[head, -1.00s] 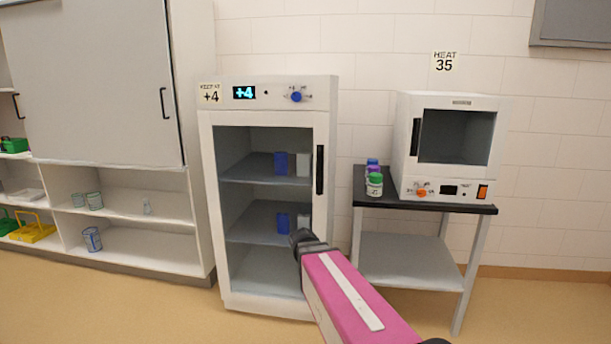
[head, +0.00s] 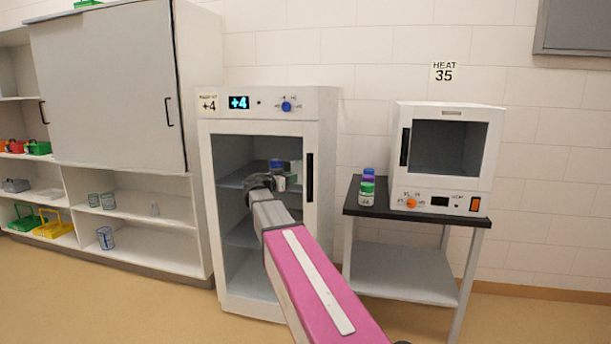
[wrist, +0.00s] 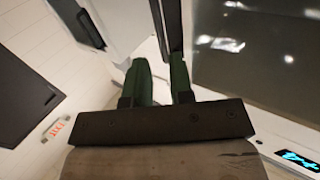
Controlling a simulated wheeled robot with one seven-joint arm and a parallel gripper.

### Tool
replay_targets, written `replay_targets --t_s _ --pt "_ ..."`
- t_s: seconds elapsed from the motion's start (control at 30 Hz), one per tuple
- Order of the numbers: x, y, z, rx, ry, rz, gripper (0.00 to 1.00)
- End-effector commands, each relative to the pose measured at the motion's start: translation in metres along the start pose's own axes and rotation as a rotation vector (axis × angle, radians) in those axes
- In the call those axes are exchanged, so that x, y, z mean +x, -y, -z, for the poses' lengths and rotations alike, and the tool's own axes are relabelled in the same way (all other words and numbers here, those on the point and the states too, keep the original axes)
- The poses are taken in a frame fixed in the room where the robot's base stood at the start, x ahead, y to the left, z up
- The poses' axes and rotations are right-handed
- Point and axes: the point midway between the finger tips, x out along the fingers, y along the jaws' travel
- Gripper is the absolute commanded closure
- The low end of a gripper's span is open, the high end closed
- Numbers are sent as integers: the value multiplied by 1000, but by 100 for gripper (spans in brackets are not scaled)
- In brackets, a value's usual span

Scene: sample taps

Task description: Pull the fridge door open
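The fridge (head: 205,210) is a white cabinet with a +4 display and a glass front, and its door looks shut. Its black upright handle (head: 310,178) is on the door's right side. My gripper (wrist: 159,66) shows two green fingers spread apart with a gap between them. In the wrist view the dark handle (wrist: 173,25) runs just beyond the fingertips, nearer the right finger. I cannot tell whether it lies between them. In the head view my wrist is in front of the glass, left of the handle, and hides part of the shelves.
A black-topped table (head: 405,215) right of the fridge bears a white heater box (head: 398,165) and bottles with coloured caps (head: 367,188). A shelf unit with a grey sliding panel (head: 105,90) stands at the left. The floor in front is clear.

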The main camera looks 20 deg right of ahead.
Motion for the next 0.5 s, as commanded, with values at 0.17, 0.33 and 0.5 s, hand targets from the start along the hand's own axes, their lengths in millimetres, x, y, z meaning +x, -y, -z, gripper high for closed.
replay_targets --t_s 0.17,0.33,0.5 --pt "32 1 0 -1 2 -2 79" --pt "62 1 -1 -2 2 -2 79" --pt "83 1 -1 -2 2 -1 79"
